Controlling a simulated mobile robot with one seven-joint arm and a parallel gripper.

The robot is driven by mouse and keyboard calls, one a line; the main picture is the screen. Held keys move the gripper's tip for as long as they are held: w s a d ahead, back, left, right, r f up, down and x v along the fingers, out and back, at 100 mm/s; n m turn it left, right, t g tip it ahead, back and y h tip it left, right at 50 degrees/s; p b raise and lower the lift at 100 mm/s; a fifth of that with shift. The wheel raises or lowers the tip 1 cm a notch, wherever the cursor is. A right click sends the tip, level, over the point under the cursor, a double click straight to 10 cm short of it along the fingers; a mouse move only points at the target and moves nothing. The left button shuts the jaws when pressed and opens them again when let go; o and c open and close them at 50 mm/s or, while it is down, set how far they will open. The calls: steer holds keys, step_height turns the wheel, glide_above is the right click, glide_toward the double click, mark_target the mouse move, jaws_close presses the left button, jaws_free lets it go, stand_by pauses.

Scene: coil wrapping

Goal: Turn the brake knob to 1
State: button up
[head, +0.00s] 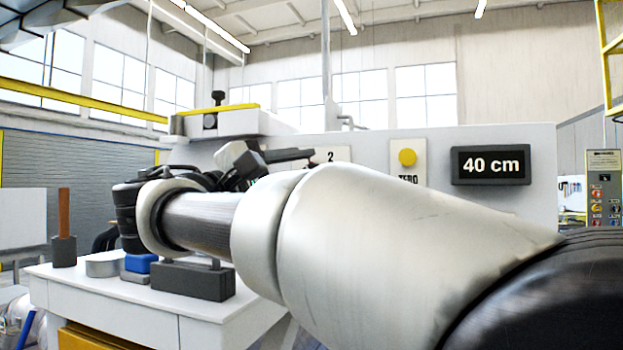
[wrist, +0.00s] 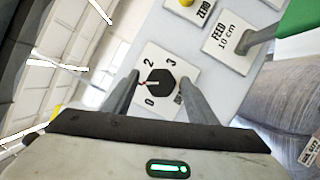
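The brake knob (wrist: 158,82) is black and sits on a white dial plate (wrist: 172,62) marked 0, 2 and 3 in the wrist view. Its pale pointer line points left, between the 0 and the 2, near a small red mark; no 1 can be read there. My gripper (wrist: 161,76) is open, with one finger on each side of the knob and gaps visible between. In the head view my gripper (head: 290,156) is beside the dial plate (head: 333,155), where only the 2 shows; my arm hides the knob.
A yellow ZERO button (head: 407,157) and a display reading 40 cm (head: 490,165) are on the white panel. A FEED 10 cm lever (wrist: 243,38) stands right of the dial. A white bench (head: 130,305) holds a wooden-handled tool (head: 64,225) and a blue block (head: 140,263).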

steer(key=shift+s+a+f, duration=0.1)
steer(key=v, duration=1.7)
steer(key=shift+p, duration=0.35)
steer(key=shift+a, duration=0.1)
